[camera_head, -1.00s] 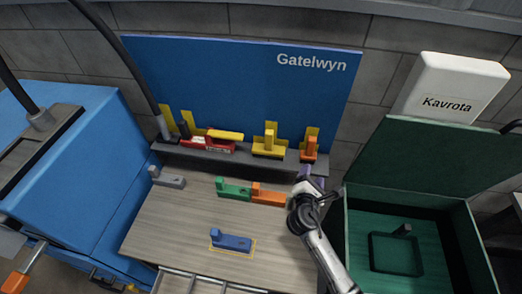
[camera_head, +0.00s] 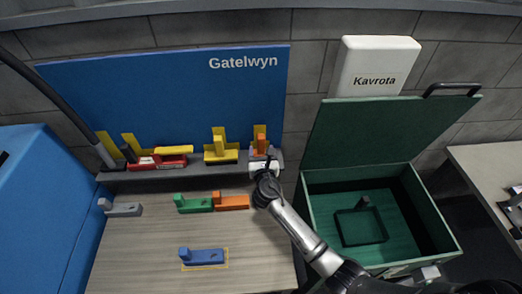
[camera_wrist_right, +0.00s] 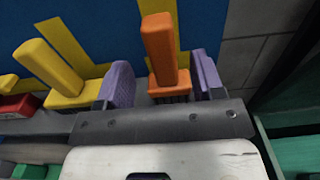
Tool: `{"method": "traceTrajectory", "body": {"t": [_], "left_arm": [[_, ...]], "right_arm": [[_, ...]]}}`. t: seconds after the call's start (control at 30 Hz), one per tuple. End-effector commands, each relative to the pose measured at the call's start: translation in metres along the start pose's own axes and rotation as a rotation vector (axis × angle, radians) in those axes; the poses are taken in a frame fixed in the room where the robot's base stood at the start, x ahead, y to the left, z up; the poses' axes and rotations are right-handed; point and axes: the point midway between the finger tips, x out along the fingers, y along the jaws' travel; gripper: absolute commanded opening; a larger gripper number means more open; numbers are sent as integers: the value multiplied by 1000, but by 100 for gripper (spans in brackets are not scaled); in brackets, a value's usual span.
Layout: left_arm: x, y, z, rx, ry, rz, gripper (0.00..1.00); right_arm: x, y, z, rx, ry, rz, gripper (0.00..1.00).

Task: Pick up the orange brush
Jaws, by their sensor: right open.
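The orange brush (camera_head: 261,145) stands at the right end of the dark ledge, in front of a yellow backing piece on the blue panel. In the right wrist view the orange brush (camera_wrist_right: 159,45) has an upright handle on a wider base. My right gripper (camera_head: 263,161) is at the ledge, just in front of it. In the wrist view its two purple fingers (camera_wrist_right: 162,80) are open, one on each side of the brush base, with visible gaps. My left gripper is out of view.
Yellow (camera_head: 220,152) and red (camera_head: 157,162) pieces share the ledge to the left. Green (camera_head: 194,204), orange (camera_head: 231,202), blue (camera_head: 202,257) and grey (camera_head: 121,209) pieces lie on the wooden table (camera_head: 140,250). An open green box (camera_head: 312,225) stands at right.

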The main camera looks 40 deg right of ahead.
Motion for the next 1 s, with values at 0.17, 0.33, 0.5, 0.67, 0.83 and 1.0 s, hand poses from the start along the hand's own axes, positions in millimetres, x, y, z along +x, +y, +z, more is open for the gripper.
{"method": "traceTrajectory", "body": {"t": [0.17,0.33,0.5,0.67,0.83,1.0], "left_arm": [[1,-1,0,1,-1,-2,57],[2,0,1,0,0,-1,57],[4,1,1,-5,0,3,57],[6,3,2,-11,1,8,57],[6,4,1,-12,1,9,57],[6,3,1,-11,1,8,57]], "right_arm": [[10,0,0,2,0,0,62],[23,-1,-1,2,0,-2,62],[46,-2,-3,1,0,-2,62],[60,-2,-3,1,0,-1,62],[63,-2,-2,1,0,-1,62],[63,-2,-2,2,0,0,60]]}}
